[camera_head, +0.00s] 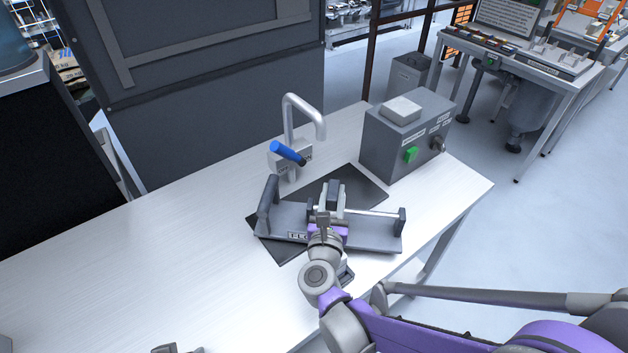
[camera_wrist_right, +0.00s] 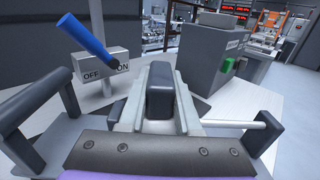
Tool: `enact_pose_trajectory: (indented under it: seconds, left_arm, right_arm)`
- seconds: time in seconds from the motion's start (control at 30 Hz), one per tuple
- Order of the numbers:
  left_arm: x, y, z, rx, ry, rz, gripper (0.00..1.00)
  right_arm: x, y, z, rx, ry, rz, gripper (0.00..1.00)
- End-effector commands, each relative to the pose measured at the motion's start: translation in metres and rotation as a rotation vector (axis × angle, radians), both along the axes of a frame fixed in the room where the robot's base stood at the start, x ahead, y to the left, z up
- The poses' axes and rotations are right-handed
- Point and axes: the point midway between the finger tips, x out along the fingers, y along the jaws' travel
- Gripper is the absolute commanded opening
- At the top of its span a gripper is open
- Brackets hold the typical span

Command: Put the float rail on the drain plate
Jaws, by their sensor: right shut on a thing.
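The float rail (camera_head: 372,236) is a long grey piece with upright ends, a thin light rod and a label starting "FL". My right gripper (camera_head: 327,203) is shut on its dark middle grip (camera_wrist_right: 159,93). The rail's left upright (camera_wrist_right: 70,100) shows in the right wrist view. The rail is over the dark drain plate (camera_head: 362,187) on the white table, and its right end reaches past the plate's edge. I cannot tell whether it touches the plate. A small grey part at the bottom edge may be my left gripper (camera_head: 175,348); its jaws do not show.
A bent grey pipe (camera_head: 289,115) and an ON/OFF box with a blue lever (camera_head: 287,152) stand just behind the plate. A grey control box (camera_head: 405,140) with a green button stands at the back right. The table's left part (camera_head: 130,255) is clear.

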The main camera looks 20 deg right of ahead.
Motion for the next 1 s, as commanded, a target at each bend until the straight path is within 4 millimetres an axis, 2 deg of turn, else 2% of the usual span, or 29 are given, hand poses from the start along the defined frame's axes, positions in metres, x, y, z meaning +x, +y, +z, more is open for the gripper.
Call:
enact_pose_trajectory:
  seconds: [0.8, 1.0]
  left_arm:
    - [0.002, 0.0, 0.006, 0.0, -0.003, 0.0, 0.5]
    - [0.001, 0.0, 0.006, 0.0, -0.003, 0.0, 0.5]
  right_arm:
    - [0.063, 0.023, 0.002, -0.001, 0.0, 0.001, 0.0]
    - [0.068, 0.025, -0.005, -0.001, 0.0, 0.0, 0.0]
